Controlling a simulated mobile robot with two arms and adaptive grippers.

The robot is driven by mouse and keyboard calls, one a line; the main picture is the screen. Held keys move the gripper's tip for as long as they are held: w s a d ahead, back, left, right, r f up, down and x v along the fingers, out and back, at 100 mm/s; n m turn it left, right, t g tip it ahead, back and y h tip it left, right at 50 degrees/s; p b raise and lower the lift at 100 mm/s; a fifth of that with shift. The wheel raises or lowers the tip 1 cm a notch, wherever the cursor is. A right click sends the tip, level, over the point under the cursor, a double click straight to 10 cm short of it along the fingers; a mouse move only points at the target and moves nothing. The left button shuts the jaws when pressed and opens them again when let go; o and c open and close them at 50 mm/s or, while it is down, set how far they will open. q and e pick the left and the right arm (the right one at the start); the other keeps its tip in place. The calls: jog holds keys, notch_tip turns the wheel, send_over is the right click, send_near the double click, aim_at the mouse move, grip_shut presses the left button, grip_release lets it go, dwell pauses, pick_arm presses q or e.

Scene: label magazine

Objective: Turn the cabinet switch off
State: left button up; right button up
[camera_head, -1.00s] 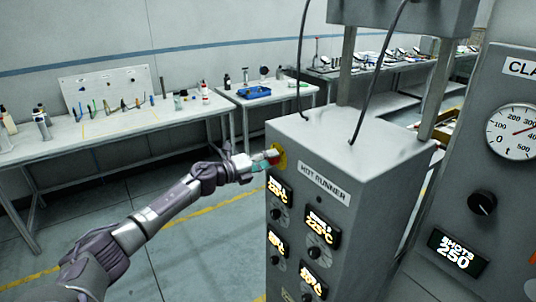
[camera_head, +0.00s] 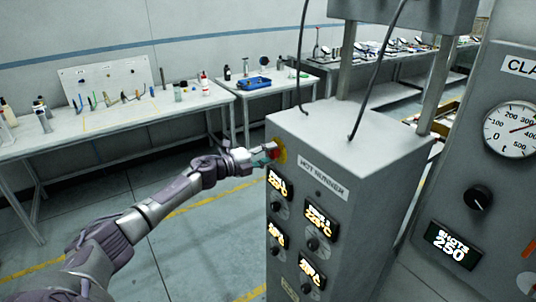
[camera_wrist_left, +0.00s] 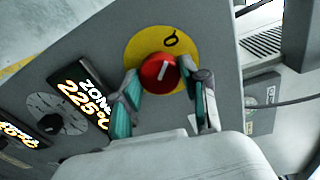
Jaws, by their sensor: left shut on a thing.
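The cabinet switch is a red round knob (camera_wrist_left: 159,74) with a white line mark, on a yellow disc (camera_wrist_left: 143,47) on the face of the hot runner cabinet (camera_head: 361,154). In the wrist view the white mark runs tilted, upper right to lower left. A black symbol shows on the disc above the knob. My left gripper (camera_wrist_left: 165,82) has its teal-padded fingers on both sides of the knob and is shut on it. In the head view the left gripper (camera_head: 262,156) reaches the knob from the left and partly hides it. My right gripper is not in view.
Below the switch the cabinet carries several lit temperature displays (camera_head: 279,185) and small black dials (camera_head: 313,244). A larger panel with a gauge (camera_head: 511,129) stands at the right. A workbench (camera_head: 120,125) with tools is at the back left. The floor between is clear.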

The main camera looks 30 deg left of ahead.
pick_arm(q)
jog(key=o, duration=1.1)
jog(key=shift+o, duration=0.2)
jog(key=shift+s+a, duration=0.1)
jog(key=shift+s+a, duration=0.1)
jog(key=shift+s, duration=0.15)
jog(key=v, duration=1.1)
jog(key=shift+s, duration=0.2)
